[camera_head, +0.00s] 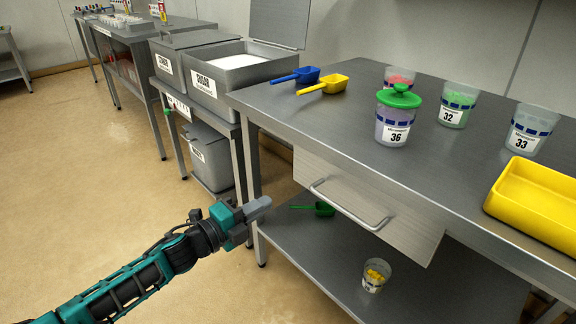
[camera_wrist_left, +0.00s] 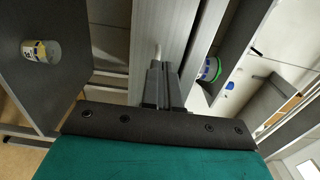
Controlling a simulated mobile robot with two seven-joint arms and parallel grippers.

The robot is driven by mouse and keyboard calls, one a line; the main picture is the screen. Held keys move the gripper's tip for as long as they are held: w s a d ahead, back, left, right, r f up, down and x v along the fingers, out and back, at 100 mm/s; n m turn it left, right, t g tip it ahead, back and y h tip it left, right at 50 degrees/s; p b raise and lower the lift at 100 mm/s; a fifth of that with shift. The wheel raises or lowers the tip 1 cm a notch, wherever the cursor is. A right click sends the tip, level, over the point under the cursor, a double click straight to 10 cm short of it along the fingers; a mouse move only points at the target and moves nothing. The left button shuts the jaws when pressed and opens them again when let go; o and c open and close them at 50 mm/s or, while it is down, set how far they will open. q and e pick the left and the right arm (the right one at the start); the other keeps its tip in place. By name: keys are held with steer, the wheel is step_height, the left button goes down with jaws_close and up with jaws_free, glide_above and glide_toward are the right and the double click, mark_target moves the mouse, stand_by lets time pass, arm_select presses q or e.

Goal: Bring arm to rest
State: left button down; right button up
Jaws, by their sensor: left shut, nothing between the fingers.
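My left arm comes in from the lower left in the head view. Its gripper (camera_head: 258,208) is shut and empty, in the air in front of the metal table, left of the drawer (camera_head: 350,205). In the left wrist view the gripper fingers (camera_wrist_left: 162,84) are together with nothing between them, and the drawer front (camera_wrist_left: 160,25) shows beyond them. I cannot tell from these views whether the fingers touch anything. My right gripper is not in view.
The metal table (camera_head: 330,115) holds cups, one with a green lid (camera_head: 396,118), blue (camera_head: 297,75) and yellow (camera_head: 323,85) scoops and a yellow tray (camera_head: 535,195). Its lower shelf holds a green scoop (camera_head: 314,209) and a cup (camera_head: 375,275). Sugar bins (camera_head: 228,80) stand behind. Floor at left is clear.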

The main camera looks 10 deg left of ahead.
arm_select(q)
steer(key=s+f+n+g+y, duration=0.2)
steer(key=s+f+n+y, duration=0.3)
steer(key=s+n, duration=0.7)
steer(key=s+f+n+g+y, duration=0.25)
steer(key=s+f+n, duration=0.45)
steer(key=s+n, duration=0.45)
step_height(320, 180, up, 10)
steer(key=a+t+y+p, duration=0.1)
steer(key=a+p, duration=0.1)
steer(key=p, duration=1.2)
steer(key=shift+s, duration=0.45)
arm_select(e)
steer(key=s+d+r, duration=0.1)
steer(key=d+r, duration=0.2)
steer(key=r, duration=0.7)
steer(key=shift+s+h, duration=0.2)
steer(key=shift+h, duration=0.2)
arm_select(q)
steer(key=shift+a+r+m+y, duration=0.1)
steer(key=shift+m+y, duration=0.15)
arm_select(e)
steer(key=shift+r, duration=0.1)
